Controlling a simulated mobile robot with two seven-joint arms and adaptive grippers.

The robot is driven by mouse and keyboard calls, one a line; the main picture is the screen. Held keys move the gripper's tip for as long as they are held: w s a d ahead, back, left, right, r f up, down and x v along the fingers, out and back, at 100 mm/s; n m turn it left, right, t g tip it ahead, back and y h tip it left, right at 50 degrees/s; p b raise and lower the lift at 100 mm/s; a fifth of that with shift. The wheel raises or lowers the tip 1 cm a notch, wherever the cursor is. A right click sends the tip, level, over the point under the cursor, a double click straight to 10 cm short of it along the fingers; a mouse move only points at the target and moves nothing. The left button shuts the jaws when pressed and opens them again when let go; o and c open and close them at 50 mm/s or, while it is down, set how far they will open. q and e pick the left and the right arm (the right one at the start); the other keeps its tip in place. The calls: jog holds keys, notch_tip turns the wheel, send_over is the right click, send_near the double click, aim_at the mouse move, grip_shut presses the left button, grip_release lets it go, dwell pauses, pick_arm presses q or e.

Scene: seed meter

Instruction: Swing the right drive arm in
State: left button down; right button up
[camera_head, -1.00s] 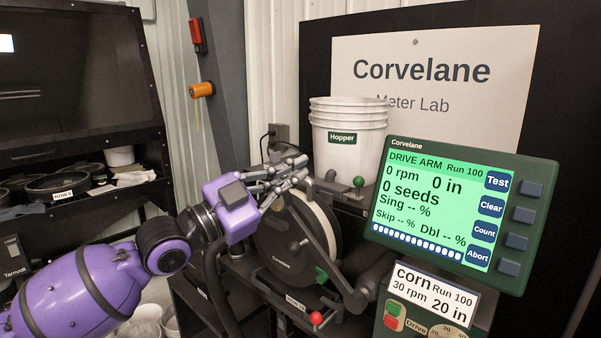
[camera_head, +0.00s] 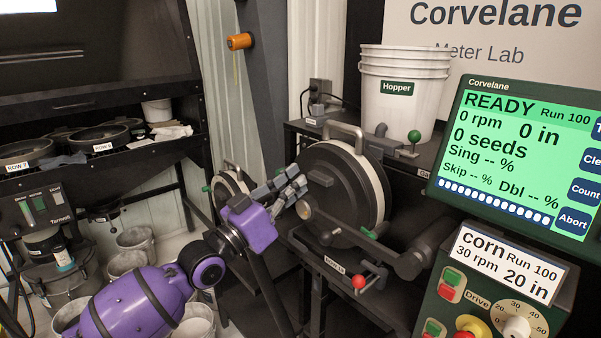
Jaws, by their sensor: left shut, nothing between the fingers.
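The right drive arm (camera_head: 365,243) is a dark bar in front of the round black meter (camera_head: 338,185). It runs low across the meter's front to a dark cylinder (camera_head: 412,262) at lower right. My left gripper (camera_head: 290,187) is at the meter's left edge, above the arm's left end, near a round tan knob (camera_head: 304,209). Its fingers are shut and empty; I cannot tell whether they touch the arm or meter. The green screen (camera_head: 520,150) reads READY, Run 100, 0 rpm, 0 in, 0 seeds. My right gripper is not in view.
A white hopper bucket (camera_head: 403,88) stands behind the meter. A red ball knob (camera_head: 359,282) and a green ball knob (camera_head: 414,136) stick up nearby. The control box (camera_head: 490,300) is at lower right. Shelves with black discs (camera_head: 98,140) and floor buckets (camera_head: 135,240) are left.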

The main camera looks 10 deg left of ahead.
pick_arm(q)
notch_tip(320, 180, down, 2)
jog(key=shift+a+f+n, duration=0.15)
jog(key=shift+f+n, duration=0.1)
jog(key=shift+n, duration=0.35)
pick_arm(e)
jog(key=shift+w, duration=0.1)
pick_arm(q)
jog(key=shift+f, duration=0.15)
pick_arm(e)
jog(key=shift+f, duration=0.1)
pick_arm(q)
notch_tip(320, 180, up, 6)
jog(key=a+p, duration=0.1)
jog(key=p, duration=0.2)
jog(key=b+v, duration=0.2)
jog(key=v, duration=0.7)
jog(key=shift+s+f, duration=0.2)
jog(key=shift+f, duration=0.1)
pick_arm(e)
jog(key=shift+a+r, duration=0.45)
jog(key=shift+r, duration=0.1)
pick_arm(q)
jog(key=shift+f, duration=0.15)
